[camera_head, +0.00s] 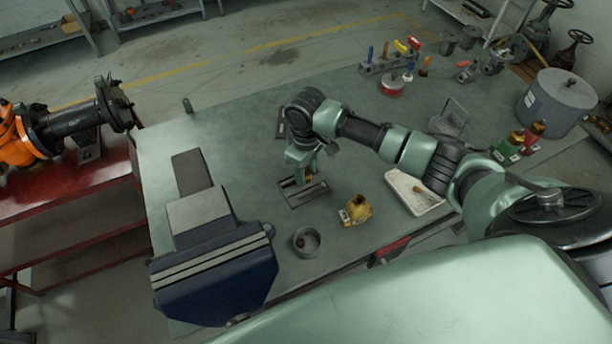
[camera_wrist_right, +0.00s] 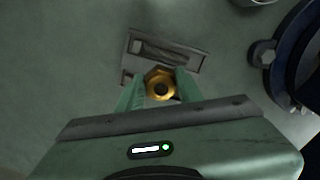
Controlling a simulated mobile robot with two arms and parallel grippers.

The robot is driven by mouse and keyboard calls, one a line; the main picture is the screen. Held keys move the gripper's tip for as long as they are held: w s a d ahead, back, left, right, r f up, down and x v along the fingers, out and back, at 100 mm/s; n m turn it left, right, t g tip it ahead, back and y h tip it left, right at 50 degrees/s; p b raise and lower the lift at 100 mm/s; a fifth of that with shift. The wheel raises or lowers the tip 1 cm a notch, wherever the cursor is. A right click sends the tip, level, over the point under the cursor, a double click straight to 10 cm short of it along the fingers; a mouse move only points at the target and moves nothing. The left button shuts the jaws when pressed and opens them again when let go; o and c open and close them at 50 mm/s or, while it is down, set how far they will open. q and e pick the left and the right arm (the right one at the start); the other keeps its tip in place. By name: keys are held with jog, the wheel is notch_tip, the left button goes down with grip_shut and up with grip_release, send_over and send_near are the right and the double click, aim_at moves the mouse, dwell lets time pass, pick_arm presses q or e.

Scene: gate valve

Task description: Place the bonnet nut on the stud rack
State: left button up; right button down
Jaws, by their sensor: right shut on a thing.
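The brass hex bonnet nut (camera_wrist_right: 159,82) with a dark central hole sits between the fingertips of my right gripper (camera_wrist_right: 158,88), which is shut on it. In the head view my right gripper (camera_head: 302,172) points down over the grey stud rack (camera_head: 309,194) on the green bench, largely hiding the nut. In the wrist view the rack (camera_wrist_right: 190,60) lies just beyond the nut, partly hidden by it. I cannot tell whether the nut touches the rack. My left gripper is not in view.
A blue vise (camera_head: 225,277) stands at the bench's front left. A white tray (camera_head: 412,193) lies to the right.

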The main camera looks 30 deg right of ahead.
aim_at(306, 186)
notch_tip(306, 186, down, 3)
jog(key=shift+r, duration=0.1)
jog(key=shift+f, duration=0.2)
jog(key=c, duration=0.9)
grip_release()
notch_tip(306, 186, up, 12)
jog(key=shift+r+b, duration=0.15)
jog(key=shift+b, duration=0.45)
